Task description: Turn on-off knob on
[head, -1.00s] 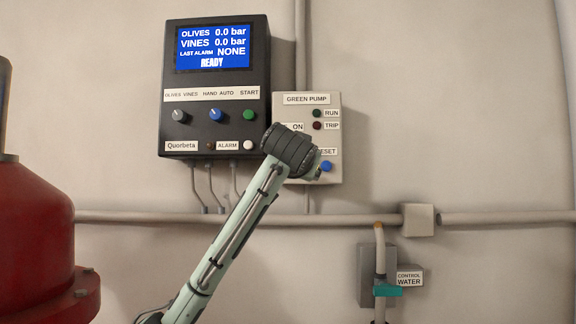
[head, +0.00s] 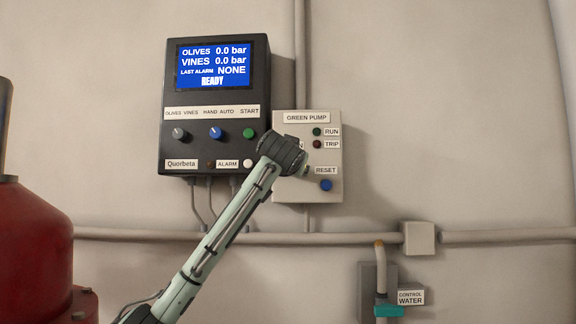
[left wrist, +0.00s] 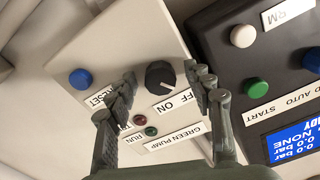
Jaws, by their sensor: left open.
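The green pump box (head: 330,185) is a pale box on the wall, to the right of the dark control panel. Its black on-off knob (left wrist: 160,77) shows in the left wrist view, beside the OFF and ON label (left wrist: 175,102). My left gripper (left wrist: 162,73) is open, with one finger on each side of the knob. In the head view my left wrist covers the knob and most of the ON label, and the fingers are hidden. My right gripper is not in view.
A blue button (head: 326,185) sits below the RESET label. A green lamp (head: 317,132) and a dark red lamp (head: 317,144) are above. The dark control panel (head: 168,100) reads READY. A red tank (head: 35,250) stands at left. Pipes and a teal valve handle (head: 388,311) are lower right.

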